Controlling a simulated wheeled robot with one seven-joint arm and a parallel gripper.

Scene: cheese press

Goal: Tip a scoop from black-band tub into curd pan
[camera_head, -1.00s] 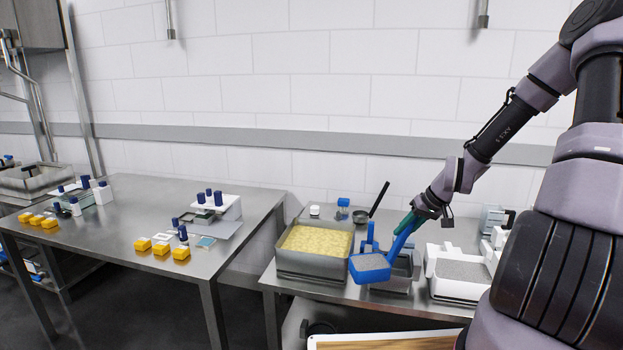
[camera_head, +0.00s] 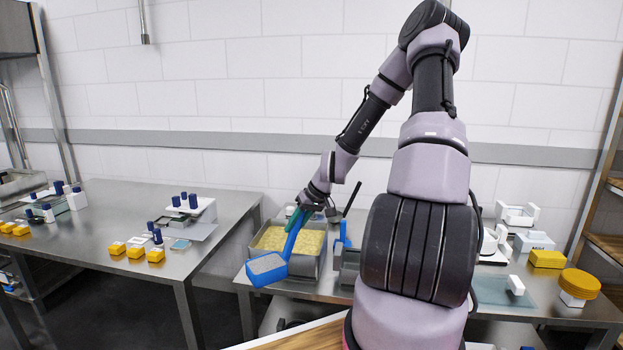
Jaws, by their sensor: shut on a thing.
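My gripper (camera_head: 298,211) is shut on the handle of a blue scoop (camera_head: 291,243), near a teal part. The scoop's head hangs toward the camera and looks about level, with pale grey grains (camera_head: 266,264) in it. The curd pan (camera_head: 306,268) is a grey metal pan of yellow curds on the right-hand table. The scoop covers the pan's front left part in the picture; I cannot tell whether its head is over the pan or in front of it. A grey tub (camera_head: 347,262) stands right of the pan, partly hidden by my arm. I can make out no black band.
A blue upright piece (camera_head: 342,235) stands by the grey tub. My arm hides the table's middle. Farther right are a yellow block (camera_head: 547,259) and a round yellow piece (camera_head: 580,283). A separate steel table (camera_head: 120,205) with small parts stands left, across a gap.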

